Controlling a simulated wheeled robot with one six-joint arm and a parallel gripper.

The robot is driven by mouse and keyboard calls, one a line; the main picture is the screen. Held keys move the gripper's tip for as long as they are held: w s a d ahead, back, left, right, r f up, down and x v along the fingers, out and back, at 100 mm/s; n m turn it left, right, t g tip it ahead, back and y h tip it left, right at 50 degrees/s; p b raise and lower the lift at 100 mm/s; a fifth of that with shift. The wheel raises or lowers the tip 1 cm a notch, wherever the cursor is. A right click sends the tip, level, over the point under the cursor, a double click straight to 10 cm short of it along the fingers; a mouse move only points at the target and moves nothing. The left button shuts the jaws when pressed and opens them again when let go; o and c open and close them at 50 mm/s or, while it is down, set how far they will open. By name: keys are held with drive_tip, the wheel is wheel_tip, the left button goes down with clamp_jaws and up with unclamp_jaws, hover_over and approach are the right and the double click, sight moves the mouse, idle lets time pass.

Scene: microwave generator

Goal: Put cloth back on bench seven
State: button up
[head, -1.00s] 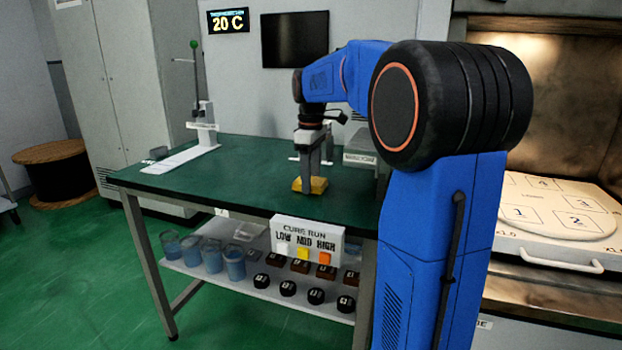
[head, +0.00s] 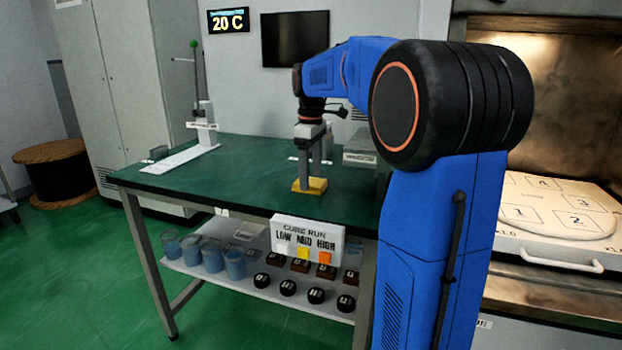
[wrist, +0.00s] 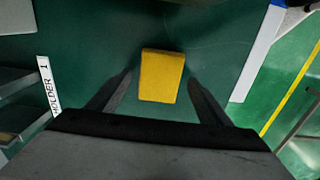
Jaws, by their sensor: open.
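The yellow cloth (head: 309,187), a small folded block, lies on the green bench top (head: 250,165) near its front edge. It also shows in the wrist view (wrist: 162,76), lying flat on the green surface ahead of my fingers. My gripper (head: 314,176) is just above the cloth in the head view, pointing down. In the wrist view my gripper (wrist: 160,85) has its two fingers spread wide, one to each side of the cloth, with green surface showing between each finger and the cloth. Nothing is held. No bench number is readable.
A stand with a white base (head: 180,160) is at the bench's left. A grey labelled block (head: 360,158) stands right of my gripper. A shelf (head: 215,272) below holds blue cups and black knobs.

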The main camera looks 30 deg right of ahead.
sight(311, 181)
wheel_tip(311, 181, up, 10)
drive_tip(key=shift+r, duration=0.25)
idle(0.6)
